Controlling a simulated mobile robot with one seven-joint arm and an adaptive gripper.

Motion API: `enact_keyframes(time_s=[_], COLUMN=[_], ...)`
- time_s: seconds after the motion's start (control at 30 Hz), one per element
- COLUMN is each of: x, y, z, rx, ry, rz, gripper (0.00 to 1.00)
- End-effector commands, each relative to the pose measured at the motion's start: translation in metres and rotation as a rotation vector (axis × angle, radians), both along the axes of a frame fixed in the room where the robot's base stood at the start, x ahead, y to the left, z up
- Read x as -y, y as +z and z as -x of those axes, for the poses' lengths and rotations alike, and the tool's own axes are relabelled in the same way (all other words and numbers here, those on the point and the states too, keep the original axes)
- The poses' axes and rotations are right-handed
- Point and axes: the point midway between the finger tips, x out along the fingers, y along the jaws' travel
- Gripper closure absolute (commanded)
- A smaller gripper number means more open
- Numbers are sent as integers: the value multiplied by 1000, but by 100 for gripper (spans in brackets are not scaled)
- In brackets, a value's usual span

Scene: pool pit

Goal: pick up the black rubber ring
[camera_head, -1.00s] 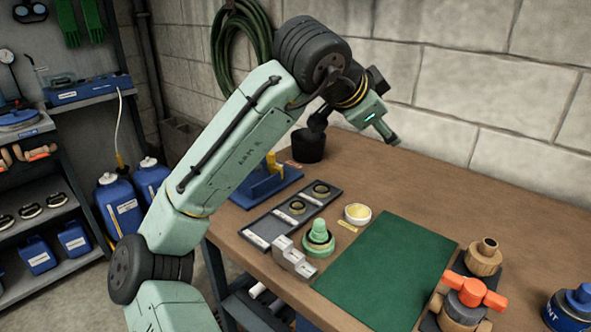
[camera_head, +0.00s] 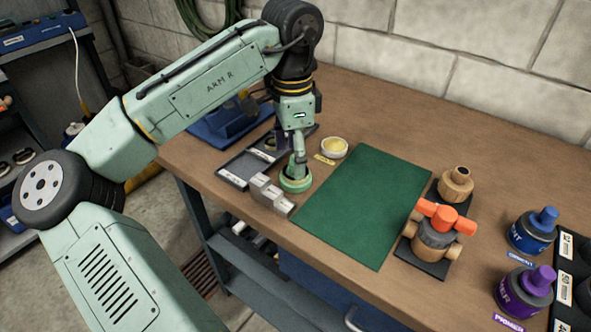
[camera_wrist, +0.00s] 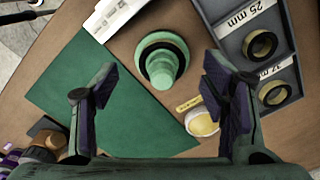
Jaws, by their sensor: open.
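A black rubber ring (camera_wrist: 145,52) lies around the base of a green stepped post (camera_wrist: 162,72), above its wide round flange, in the wrist view. The post also shows in the head view (camera_head: 295,183), where the ring is mostly hidden by my gripper. My gripper (camera_wrist: 160,70) is open, its two fingers on either side of the post in the picture, and it holds nothing. In the head view my gripper (camera_head: 298,152) points down over the post. I cannot tell its exact height above the ring.
A dark tray (camera_wrist: 232,48) labelled 25 mm holds more rings (camera_wrist: 262,44). A yellow-filled cup (camera_head: 334,147) stands close to the post, a grey stepped block (camera_head: 269,194) beside it. The green mat (camera_head: 360,205) is bare. An orange-handled valve (camera_head: 438,228) stands right of it.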

Motion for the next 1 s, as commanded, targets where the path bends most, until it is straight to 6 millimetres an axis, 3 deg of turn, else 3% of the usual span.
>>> enact_keyframes(time_s=[0.2,0.5,1.0], x=[0,1,1], y=[-28,-34,-34], z=[-2,-2,-2], rx=[0,2,2], ry=[-1,-1,-1], rz=[-1,0,0], gripper=[33,34,67])
